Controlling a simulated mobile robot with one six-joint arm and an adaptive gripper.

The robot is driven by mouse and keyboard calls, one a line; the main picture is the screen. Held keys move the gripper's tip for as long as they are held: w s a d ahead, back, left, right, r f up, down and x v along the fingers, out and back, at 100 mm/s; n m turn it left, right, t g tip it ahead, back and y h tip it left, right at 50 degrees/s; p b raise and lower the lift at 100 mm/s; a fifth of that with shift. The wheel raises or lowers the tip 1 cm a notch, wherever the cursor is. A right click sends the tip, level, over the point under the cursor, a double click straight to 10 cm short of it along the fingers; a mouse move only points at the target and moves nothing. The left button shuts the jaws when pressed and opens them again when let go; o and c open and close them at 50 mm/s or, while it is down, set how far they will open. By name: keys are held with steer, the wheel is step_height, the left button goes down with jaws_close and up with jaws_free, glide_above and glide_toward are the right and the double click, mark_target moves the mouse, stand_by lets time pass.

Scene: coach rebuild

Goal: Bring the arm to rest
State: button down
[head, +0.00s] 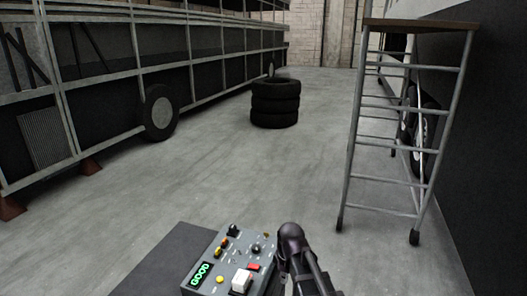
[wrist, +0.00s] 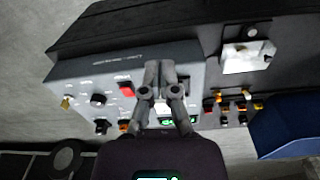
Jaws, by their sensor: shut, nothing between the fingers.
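My gripper (wrist: 160,72) shows in the wrist view with its two fingers together and nothing between them. It is in front of a grey control box (wrist: 75,72), which bears knobs, a red switch (wrist: 126,89) and a green lit display partly hidden by the fingers. I cannot tell whether the fingertips touch the box. In the head view, my dark arm (head: 292,240) rises at the bottom, at the right side of the same control box (head: 205,262). The gripper itself cannot be made out there.
A metal step platform (head: 352,150) stands at the right beside a dark coach side. A stack of tyres (head: 275,104) stands farther back. A coach frame with a wheel (head: 160,110) runs along the left. The grey floor between them is clear. A blue object (wrist: 285,125) is right in the wrist view.

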steer(key=s+d+f+m+b, duration=0.2)
steer(key=s+d+m, duration=0.5)
steer(key=d+m, duration=0.3)
steer(key=shift+s+d+f+m, duration=0.15)
steer(key=shift+s+m, duration=0.25)
steer(key=shift+m, duration=1)
